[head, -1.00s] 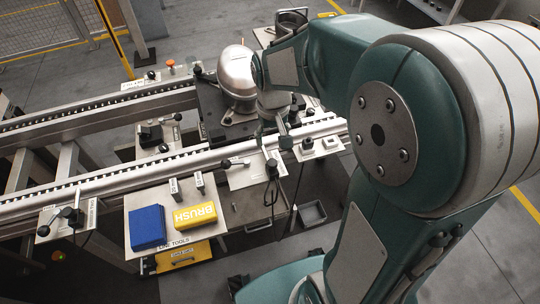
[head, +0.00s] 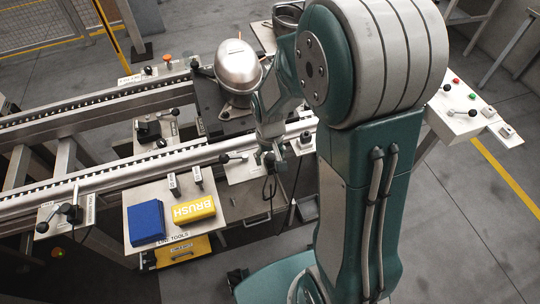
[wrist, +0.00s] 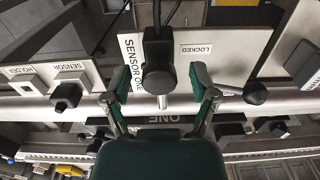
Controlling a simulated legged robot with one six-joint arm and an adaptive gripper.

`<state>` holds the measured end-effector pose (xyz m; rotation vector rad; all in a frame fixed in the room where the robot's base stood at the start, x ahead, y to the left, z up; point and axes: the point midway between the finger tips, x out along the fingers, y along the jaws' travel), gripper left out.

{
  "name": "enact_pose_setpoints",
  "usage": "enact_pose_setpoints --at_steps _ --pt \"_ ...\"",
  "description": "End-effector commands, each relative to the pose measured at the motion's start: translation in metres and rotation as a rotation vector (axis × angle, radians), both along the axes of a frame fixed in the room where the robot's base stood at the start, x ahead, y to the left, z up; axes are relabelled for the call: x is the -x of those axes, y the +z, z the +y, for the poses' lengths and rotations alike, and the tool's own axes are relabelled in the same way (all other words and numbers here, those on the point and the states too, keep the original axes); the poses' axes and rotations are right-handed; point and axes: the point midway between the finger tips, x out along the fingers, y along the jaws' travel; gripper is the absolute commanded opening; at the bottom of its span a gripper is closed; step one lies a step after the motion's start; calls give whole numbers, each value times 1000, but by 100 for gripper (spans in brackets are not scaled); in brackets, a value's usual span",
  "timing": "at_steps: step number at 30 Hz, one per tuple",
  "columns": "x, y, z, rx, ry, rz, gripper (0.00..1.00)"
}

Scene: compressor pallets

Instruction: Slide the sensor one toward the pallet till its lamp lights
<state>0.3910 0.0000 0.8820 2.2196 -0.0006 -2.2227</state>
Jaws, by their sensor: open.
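Sensor one is a black block (wrist: 158,62) with a cable, beside a white plate (wrist: 132,62) lettered SENSOR ONE. My gripper (wrist: 157,78) is open, one finger on each side of the block; I cannot tell whether they touch it. A lever with a black ball knob (wrist: 255,93) lies beside it, near a label reading LOCKED (wrist: 196,49). In the head view my gripper (head: 268,153) is low at the front rail and partly hides the sensor. The dark pallet (head: 211,116) carries the silver compressor (head: 238,67) behind the rail. I cannot make out the sensor's lamp.
The front rail (head: 120,179) runs leftward. A tool shelf holds a blue block (head: 146,222) and a yellow BRUSH block (head: 194,208). Another SENSOR block (wrist: 66,95) sits nearby in the wrist view. A button box (head: 462,112) stands at the right.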

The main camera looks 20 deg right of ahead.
Motion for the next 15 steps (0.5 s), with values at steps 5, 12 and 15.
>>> enact_pose_setpoints --at_steps 5,12,15 --pt "0 0 0 0 0 0 62" --pt "0 0 0 0 0 0 0" --pt "-1 0 0 0 0 1 0"
